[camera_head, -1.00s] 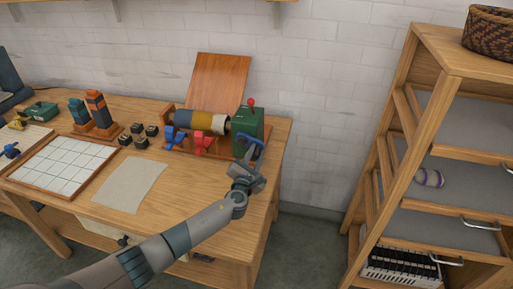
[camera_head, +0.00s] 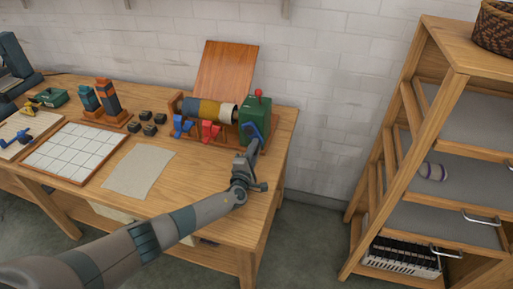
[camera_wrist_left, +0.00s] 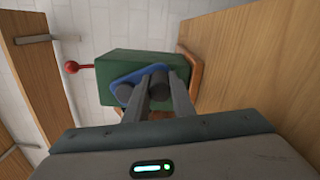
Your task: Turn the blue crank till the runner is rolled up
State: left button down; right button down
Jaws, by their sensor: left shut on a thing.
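The blue crank (camera_head: 251,130) is on the right side of the green box (camera_head: 246,112) of a winding device on the table. My left gripper (camera_head: 254,146) is at the crank, with its fingers shut on its handle. In the left wrist view the blue crank (camera_wrist_left: 143,72) lies against the green box (camera_wrist_left: 115,85), and the left gripper's fingers (camera_wrist_left: 162,92) are at its dark grip. A striped roll (camera_head: 208,111) of dark, yellow and pale bands lies left of the box. I cannot tell how much of the runner is wound. My right gripper is out of view.
A red-knobbed lever (camera_head: 259,94) tops the box. Blue (camera_head: 182,125) and red (camera_head: 210,130) clamp-like parts stand in front of the roll. A wooden board (camera_head: 226,72) leans behind. A shelf rack (camera_head: 405,150) stands right, past a gap.

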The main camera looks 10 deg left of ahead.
pick_arm(q)
jog(key=shift+a, duration=0.1)
dwell(0.3)
jog(key=c, duration=1.5)
grip_release()
jog(key=shift+s, duration=0.85)
jog(key=s, duration=1.5)
jog(key=shift+s+a, duration=0.3)
jog(key=shift+s, duration=0.05)
jog(key=shift+f, duration=0.1)
